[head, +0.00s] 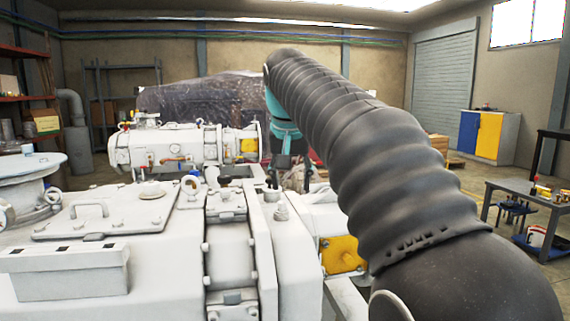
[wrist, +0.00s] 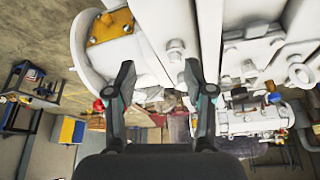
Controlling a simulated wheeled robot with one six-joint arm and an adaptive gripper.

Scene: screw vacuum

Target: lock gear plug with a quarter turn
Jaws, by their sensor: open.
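The white vacuum pump machine (head: 150,215) fills the lower left of the head view, and its castings also show at the top of the wrist view (wrist: 220,30). My gripper (wrist: 160,72) is open and empty, its two dark fingers spread apart in the wrist view. A small white bolt or plug head (wrist: 175,50) sits on the casting, seen between the fingertips; no contact shows. I cannot tell which fitting is the gear plug.
A yellow plate (head: 342,254) sits on the machine's right side, and also shows in the wrist view (wrist: 108,26). A second white pump unit (head: 180,147) stands behind. A dark table (head: 528,205) and a blue-yellow cabinet (head: 488,135) stand right. Open floor lies between.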

